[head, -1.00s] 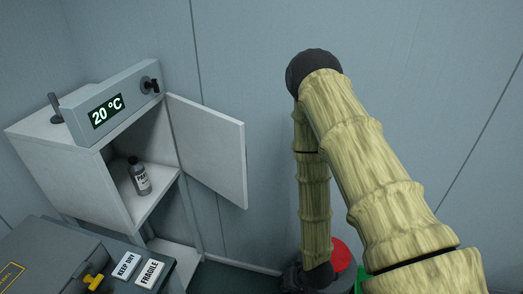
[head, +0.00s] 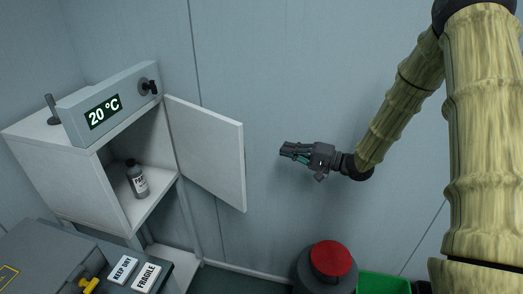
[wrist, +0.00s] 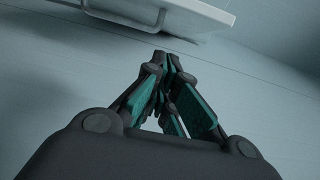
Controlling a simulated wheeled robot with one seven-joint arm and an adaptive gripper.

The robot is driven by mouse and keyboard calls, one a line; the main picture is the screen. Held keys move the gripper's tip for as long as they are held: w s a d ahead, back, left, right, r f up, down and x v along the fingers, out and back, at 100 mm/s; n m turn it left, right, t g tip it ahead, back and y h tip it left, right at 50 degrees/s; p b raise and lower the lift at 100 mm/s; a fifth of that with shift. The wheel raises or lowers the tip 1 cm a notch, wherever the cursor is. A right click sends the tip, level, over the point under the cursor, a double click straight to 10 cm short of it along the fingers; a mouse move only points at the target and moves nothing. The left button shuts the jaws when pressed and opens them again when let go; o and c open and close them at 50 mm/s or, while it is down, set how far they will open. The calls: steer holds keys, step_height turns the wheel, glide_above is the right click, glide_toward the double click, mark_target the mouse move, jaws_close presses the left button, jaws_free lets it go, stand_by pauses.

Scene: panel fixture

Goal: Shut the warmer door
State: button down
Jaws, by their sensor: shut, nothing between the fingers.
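The warmer (head: 70,175) is a white cabinet at the left in the head view, with a grey panel reading 20 °C (head: 103,112). Its door (head: 207,150) stands wide open, hinged on the cabinet's right side and swung out to the right. A labelled grey bottle (head: 138,181) stands inside on the cabinet floor. My gripper (head: 284,150) is shut and empty, to the right of the door's free edge and apart from it, pointing left. In the wrist view my gripper's fingers (wrist: 168,68) are together, and a white panel edge, likely the door (wrist: 160,12), shows at the top.
A dark knob (head: 149,87) is on the warmer's panel. A red-topped dark container (head: 331,258) and a green bin (head: 383,286) stand below my arm.

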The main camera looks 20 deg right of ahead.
steer(key=w+a+p, duration=0.4)
steer(key=a, duration=0.6)
steer(key=shift+w+a+p, duration=0.25)
steer(key=shift+a+p, duration=0.05)
steer(key=shift+a, duration=0.05)
steer(key=shift+a, duration=0.1)
